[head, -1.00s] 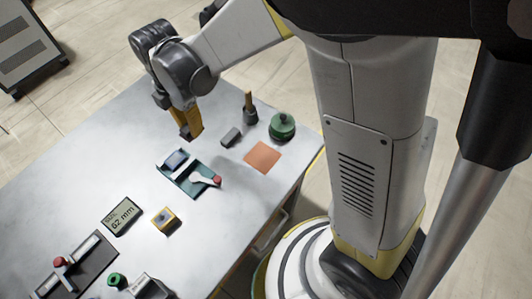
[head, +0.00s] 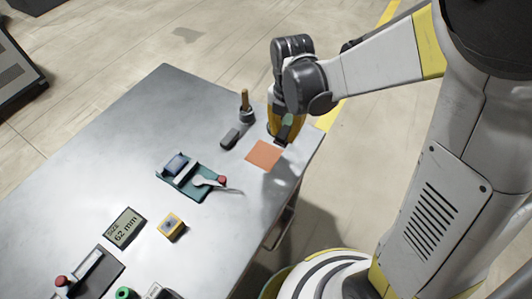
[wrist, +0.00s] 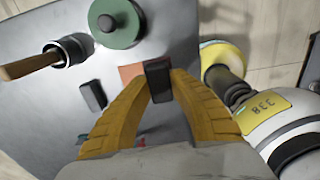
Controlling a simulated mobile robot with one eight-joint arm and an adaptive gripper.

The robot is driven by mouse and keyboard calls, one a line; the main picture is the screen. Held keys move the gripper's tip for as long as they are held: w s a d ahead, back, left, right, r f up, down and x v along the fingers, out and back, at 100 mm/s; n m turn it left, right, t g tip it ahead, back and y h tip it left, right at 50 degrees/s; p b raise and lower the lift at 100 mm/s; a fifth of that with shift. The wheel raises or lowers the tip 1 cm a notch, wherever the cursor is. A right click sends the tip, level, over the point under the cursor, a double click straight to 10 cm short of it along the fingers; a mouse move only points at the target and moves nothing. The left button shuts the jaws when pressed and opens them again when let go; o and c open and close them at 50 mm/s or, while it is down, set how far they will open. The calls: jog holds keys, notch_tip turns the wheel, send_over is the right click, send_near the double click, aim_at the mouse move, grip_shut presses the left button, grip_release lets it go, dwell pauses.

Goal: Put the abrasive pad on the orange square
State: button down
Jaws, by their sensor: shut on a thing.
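The orange square (head: 263,155) lies flat near the table's right edge. It also shows in the wrist view (wrist: 131,71), partly hidden. My gripper (head: 284,127) is shut on a small dark block, which I take to be the abrasive pad (wrist: 158,80). In the wrist view the pad sits between the two yellow fingers and overlaps the square's right side. In the head view the pad is at the square's upper right corner and seems to be above the table; its exact height is unclear.
A dark grey block (head: 231,138) and a cup with a wooden handle (head: 246,112) stand left of the square. A green round thing (wrist: 117,25) is close behind it, mostly hidden by my gripper in the head view. A teal tray (head: 188,181) lies further left.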

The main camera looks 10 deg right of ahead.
jog(key=b, duration=0.2)
send_over(264, 155)
notch_tip(264, 155, down, 3)
jog(key=shift+f, duration=0.2)
jog(key=shift+f+b, duration=0.9)
jog(key=shift+f, duration=1.1)
jog(key=shift+f, duration=0.1)
jog(key=c, duration=1.3)
grip_release()
jog(key=shift+o, duration=0.2)
